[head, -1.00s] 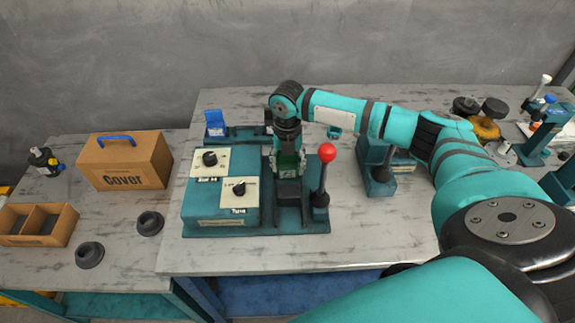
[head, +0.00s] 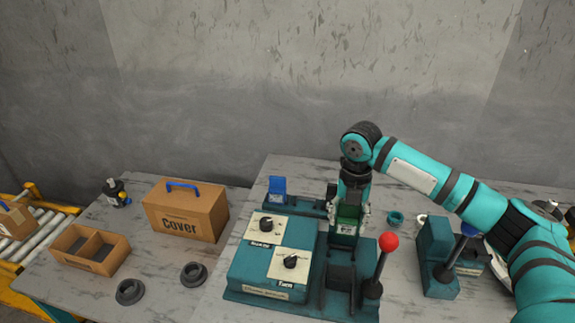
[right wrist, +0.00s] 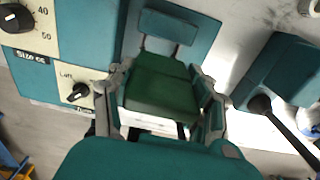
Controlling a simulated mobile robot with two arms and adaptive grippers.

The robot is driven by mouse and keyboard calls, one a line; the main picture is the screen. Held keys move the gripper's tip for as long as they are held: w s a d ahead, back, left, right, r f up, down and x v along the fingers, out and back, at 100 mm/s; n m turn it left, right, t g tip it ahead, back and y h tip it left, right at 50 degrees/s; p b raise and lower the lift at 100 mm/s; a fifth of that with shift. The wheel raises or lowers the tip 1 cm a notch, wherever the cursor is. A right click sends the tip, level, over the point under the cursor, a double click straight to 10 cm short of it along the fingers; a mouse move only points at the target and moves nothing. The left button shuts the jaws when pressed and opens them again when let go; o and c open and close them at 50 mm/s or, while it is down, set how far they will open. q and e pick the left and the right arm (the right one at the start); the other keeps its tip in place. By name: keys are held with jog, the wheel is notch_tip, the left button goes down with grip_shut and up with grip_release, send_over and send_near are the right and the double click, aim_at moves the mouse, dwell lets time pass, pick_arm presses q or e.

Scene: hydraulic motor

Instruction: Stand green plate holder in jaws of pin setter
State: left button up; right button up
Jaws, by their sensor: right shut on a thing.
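The green plate holder (head: 349,212) is gripped by my right gripper (head: 347,226) over the teal machine with two dials and a red-knobbed lever, which I take for the pin setter (head: 272,281). Its dark jaws (head: 341,274) show below the held part. I cannot tell whether the holder touches them. In the right wrist view, the dark green holder (right wrist: 158,85) lies between the two grey fingers of the gripper (right wrist: 160,100). Its lower end is partly hidden. My left gripper is not in view.
The red-knobbed lever (head: 389,242) rises close to the right of the gripper. A second teal device with a lever (head: 437,257) stands further right. A cardboard "Cover" box (head: 186,212), a divided tray (head: 91,250) and two dark rings are on the left. A blue piece (head: 277,188) stands behind the pin setter.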

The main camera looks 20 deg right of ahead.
aim_at(347, 218)
notch_tip(347, 218, up, 14)
jog(key=p, duration=1)
jog(key=s+a+f+m+b, duration=0.5)
jog(key=s+a+f+m, duration=0.1)
jog(key=m, duration=0.8)
jog(key=s+a+f+m+b, duration=0.5)
jog(key=s+a+f+m, duration=0.1)
jog(key=m, duration=0.9)
jog(key=s+a, duration=0.1)
jog(key=s, duration=0.1)
jog(key=shift+s+a+m, duration=0.2)
jog(key=shift+s+m, duration=0.1)
jog(key=shift+s, duration=0.1)
jog(key=shift+d, duration=0.1)
